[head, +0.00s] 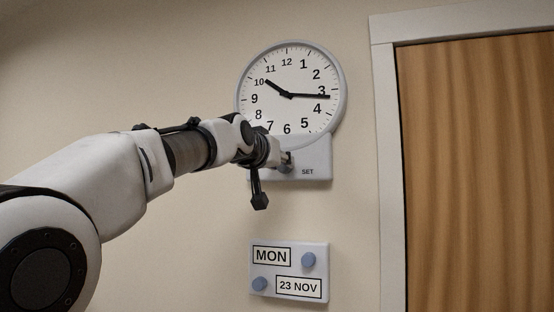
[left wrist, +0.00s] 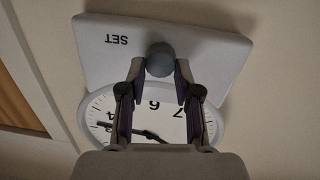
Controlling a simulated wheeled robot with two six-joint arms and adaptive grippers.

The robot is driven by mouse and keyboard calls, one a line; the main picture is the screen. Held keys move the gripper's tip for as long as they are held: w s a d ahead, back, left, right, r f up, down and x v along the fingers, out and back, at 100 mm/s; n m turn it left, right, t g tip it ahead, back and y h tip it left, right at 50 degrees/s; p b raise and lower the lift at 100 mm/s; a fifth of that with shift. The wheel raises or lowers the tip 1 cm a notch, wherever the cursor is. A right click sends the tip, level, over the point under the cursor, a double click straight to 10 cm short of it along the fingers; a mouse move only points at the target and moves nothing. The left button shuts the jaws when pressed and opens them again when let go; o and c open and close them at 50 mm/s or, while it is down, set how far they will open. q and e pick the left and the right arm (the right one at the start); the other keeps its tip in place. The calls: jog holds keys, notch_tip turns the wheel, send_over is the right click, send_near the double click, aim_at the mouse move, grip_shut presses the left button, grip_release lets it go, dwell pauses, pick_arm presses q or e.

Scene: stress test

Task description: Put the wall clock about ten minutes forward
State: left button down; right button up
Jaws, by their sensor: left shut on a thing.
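The round white wall clock (head: 300,75) hangs on the wall. Its short hand points near 10 and its long hand points just past 3, roughly 10:16. Below the dial is a grey panel marked SET (head: 318,160). The grey set knob (left wrist: 160,58) sits on this panel, between my left fingertips (left wrist: 157,70) in the left wrist view. My left gripper (head: 284,160) is shut on this knob. In the head view the gripper and wrist hide most of the knob and the panel's left part. My right gripper is not in view.
A calendar plate (head: 290,272) reading MON and 23 NOV, with two blue-grey knobs, is on the wall below the clock. A wooden door (head: 475,170) in a white frame (head: 388,160) stands to the right. The wall between is bare.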

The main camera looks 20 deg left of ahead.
pick_arm(q)
jog(key=shift+r+m, duration=0.1)
jog(key=shift+m, duration=0.4)
